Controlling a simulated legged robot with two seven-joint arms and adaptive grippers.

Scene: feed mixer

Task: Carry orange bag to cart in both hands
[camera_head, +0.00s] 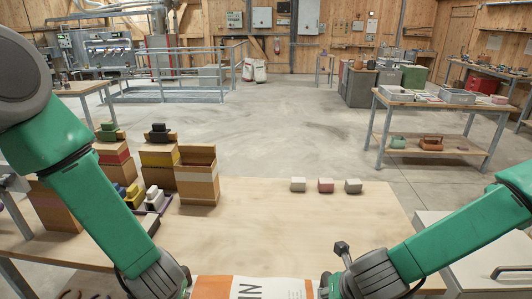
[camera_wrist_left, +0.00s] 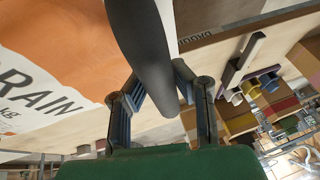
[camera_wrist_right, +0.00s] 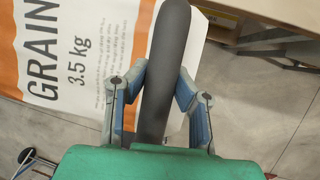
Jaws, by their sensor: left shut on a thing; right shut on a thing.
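The orange bag (camera_head: 212,288) has a white panel with black lettering and shows at the bottom edge of the head view. The left wrist view shows its orange side (camera_wrist_left: 75,35); the right wrist view shows its "GRAIN 3.5 kg" panel (camera_wrist_right: 90,60). My left gripper (camera_head: 186,284) is at the bag's left side and my right gripper (camera_head: 328,285) at its right side, both shut on it. A dark rounded bar crosses between the fingers in both wrist views and hides the contact. The bag's lower part is out of the head view. I cannot identify the cart.
A wooden table (camera_head: 300,225) lies in front, with cardboard boxes (camera_head: 198,178) at its left and three small blocks (camera_head: 325,185) at its far edge. A workbench (camera_head: 440,105) stands at the right. Open concrete floor (camera_head: 270,125) lies beyond. A small dark wheel (camera_wrist_right: 27,156) shows lower left.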

